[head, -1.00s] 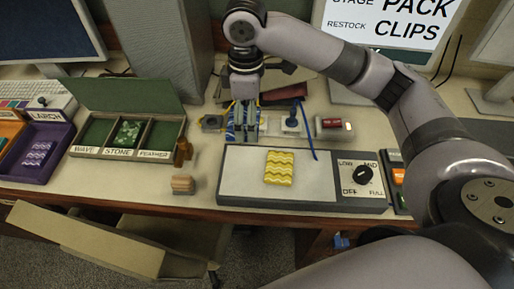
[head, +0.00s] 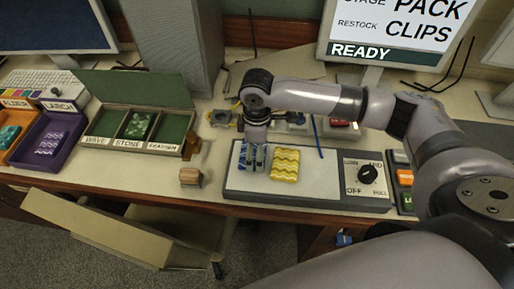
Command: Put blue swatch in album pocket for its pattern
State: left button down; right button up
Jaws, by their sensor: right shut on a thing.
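My right gripper (head: 252,162) points down over the left part of the pale plate (head: 315,178). It is shut on the blue swatch (head: 242,153), which shows blue with light markings around the fingers. The fingers hide part of its pattern, and I cannot tell whether it touches the plate. A yellow swatch with wavy lines (head: 285,165) lies on the plate just right of the gripper. The open green album (head: 130,93) stands to the left with pockets labelled WAVE, STONE and FEATHER. A green swatch (head: 138,126) is in the STONE pocket; WAVE and FEATHER look empty. My left gripper is not in view.
A small wooden block (head: 190,177) stands between album and plate. A knob (head: 368,174) is at the plate's right end. Purple (head: 72,118) and orange trays with swatches are at far left. An open drawer (head: 105,228) juts out below. The screen (head: 390,52) reads READY.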

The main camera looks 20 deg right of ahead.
jog(key=o, duration=1.1)
